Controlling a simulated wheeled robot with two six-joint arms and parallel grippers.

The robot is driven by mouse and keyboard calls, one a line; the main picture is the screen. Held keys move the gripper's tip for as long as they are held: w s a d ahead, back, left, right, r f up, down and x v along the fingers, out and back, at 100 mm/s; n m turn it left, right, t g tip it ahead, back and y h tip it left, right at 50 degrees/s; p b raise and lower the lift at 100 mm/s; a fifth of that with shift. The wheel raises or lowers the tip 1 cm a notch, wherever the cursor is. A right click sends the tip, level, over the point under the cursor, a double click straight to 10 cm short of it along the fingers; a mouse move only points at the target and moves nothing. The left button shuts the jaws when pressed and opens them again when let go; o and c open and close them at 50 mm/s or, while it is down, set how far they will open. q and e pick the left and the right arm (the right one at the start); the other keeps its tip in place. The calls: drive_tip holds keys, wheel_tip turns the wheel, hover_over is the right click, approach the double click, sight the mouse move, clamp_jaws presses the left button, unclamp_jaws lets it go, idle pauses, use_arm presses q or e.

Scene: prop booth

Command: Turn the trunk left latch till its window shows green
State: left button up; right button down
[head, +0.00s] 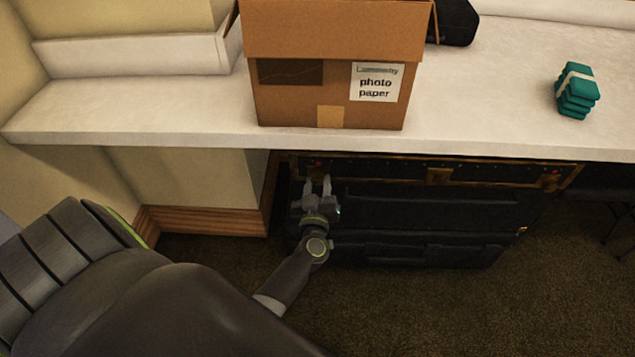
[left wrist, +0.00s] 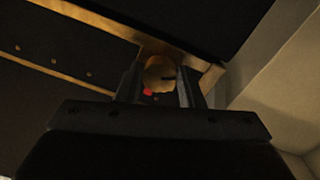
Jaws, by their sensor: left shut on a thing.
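The black trunk (head: 400,172) with brass edging sits under the white counter. Its left latch (left wrist: 160,72) is a round brass knob near the trunk's corner in the left wrist view. A small red patch (left wrist: 148,92) shows beside the knob; I see no green there. My left gripper (head: 317,184) reaches the trunk's left front, and its two fingers (left wrist: 160,88) are shut on the latch, one on each side. In the head view the fingers hide most of the left latch. The right latch (head: 550,182) and the middle clasp (head: 438,176) are in plain view. My right gripper is not in view.
Black cases (head: 430,252) stand below the trunk. The counter (head: 480,125) overhangs just above it and carries a photo paper box (head: 325,95) and a teal banded stack (head: 577,90). A wall panel (head: 190,180) stands left of the gripper. Brown carpet (head: 560,290) is open at right.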

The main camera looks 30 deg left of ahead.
use_arm(q)
drive_tip(key=n, duration=0.6)
drive_tip(key=shift+d+n+p, duration=0.1)
drive_tip(key=shift+n+p, duration=0.2)
drive_tip(key=n, duration=0.3)
drive_tip(key=shift+y, duration=0.3)
drive_tip(key=shift+n, duration=0.8)
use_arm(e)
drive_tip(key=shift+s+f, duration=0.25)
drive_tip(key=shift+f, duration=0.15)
use_arm(q)
drive_tip(key=shift+r+n, duration=0.1)
drive_tip(key=shift+n, duration=0.3)
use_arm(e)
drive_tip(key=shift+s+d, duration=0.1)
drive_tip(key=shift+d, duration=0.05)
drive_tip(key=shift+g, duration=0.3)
use_arm(q)
drive_tip(key=o, duration=1)
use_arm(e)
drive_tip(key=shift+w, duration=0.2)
